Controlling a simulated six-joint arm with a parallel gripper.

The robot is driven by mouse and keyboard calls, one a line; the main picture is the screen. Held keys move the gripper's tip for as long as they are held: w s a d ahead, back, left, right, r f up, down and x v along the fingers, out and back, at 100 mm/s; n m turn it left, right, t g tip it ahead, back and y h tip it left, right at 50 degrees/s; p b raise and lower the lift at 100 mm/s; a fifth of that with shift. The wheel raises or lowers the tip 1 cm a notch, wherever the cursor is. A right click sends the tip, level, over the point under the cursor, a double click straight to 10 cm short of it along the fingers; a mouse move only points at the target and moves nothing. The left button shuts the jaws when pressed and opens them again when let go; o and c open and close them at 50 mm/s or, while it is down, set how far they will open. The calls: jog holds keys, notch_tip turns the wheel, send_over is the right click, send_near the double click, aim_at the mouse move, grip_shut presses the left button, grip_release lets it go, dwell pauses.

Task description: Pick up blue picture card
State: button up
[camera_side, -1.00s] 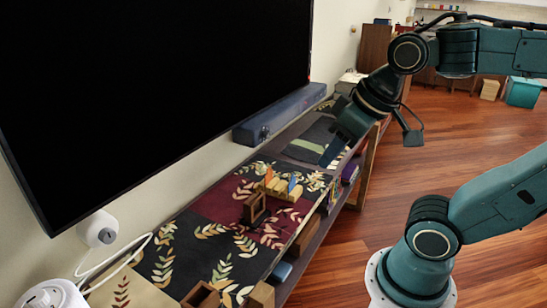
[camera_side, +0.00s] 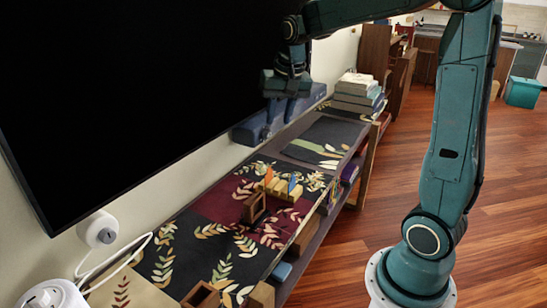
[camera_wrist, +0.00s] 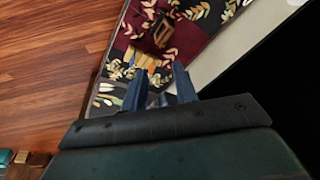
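The blue picture card (camera_side: 292,184) is a small upright blue piece in a light wooden stand (camera_side: 283,193) on the patterned shelf cloth, beside an orange piece (camera_side: 269,174). My gripper (camera_side: 279,112) is high above the shelf, in front of the lower part of the black screen, with its fingers pointing down. In the wrist view my gripper (camera_wrist: 159,72) has its two blue fingers spread apart with nothing held between them. The wooden stand (camera_wrist: 141,59) shows just beyond the fingertips there.
A small open wooden box (camera_side: 254,207) stands left of the card stand. The large black screen (camera_side: 150,90) is close behind the shelf, with a soundbar (camera_side: 250,128) below it. Books (camera_side: 357,92) are stacked at the far end. The cloth near the stand has free room.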

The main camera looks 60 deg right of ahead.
jog(key=w+d+f+m+g, duration=0.1)
jog(key=w+d+f+m, duration=0.1)
jog(key=w+d+f, duration=0.3)
jog(key=w+d+f+m, duration=0.2)
jog(key=d+f, duration=0.1)
jog(key=d, duration=0.3)
jog(key=m+g+y, duration=0.1)
jog(key=m+g, duration=0.1)
jog(key=m, duration=0.3)
send_over(292, 180)
notch_tip(292, 180, down, 14)
jog(key=shift+w+d, duration=0.15)
jog(key=shift+d, duration=0.05)
jog(key=shift+f, duration=0.15)
jog(key=shift+f, duration=4.15)
jog(key=shift+f, duration=2.6)
